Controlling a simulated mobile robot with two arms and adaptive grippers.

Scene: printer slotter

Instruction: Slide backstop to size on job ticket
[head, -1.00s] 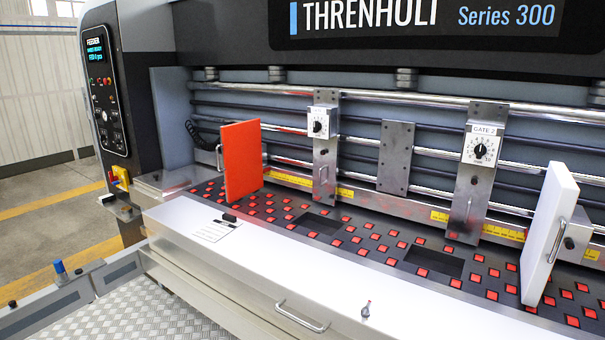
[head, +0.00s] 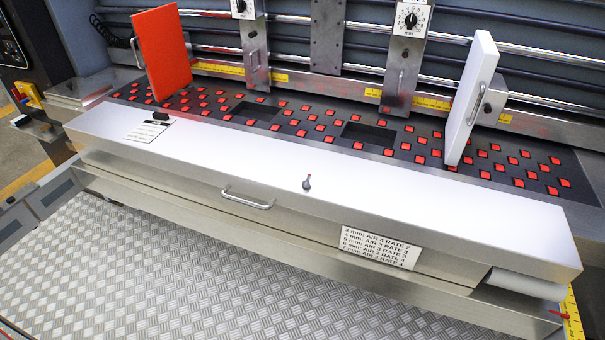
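A small white paper with print, likely the job ticket (head: 146,132), lies at the left end of the white front ledge under a black clip (head: 160,119). Its print is too small to read. An orange upright panel (head: 164,52) stands at the left of the feed bed, and a white upright panel (head: 472,98) with a handle stands at the right. No part is marked as the backstop, so I cannot tell which it is. A yellow scale (head: 573,318) with a red pointer (head: 558,314) shows at the lower right. Neither of my grippers is in view.
The dark bed (head: 420,145) has red squares and two openings. Gate plates with dials (head: 410,19) hang behind it over yellow rulers (head: 432,102). A drawer handle (head: 247,199) and a settings label (head: 379,247) are on the front. The tread-plate floor (head: 190,270) is clear.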

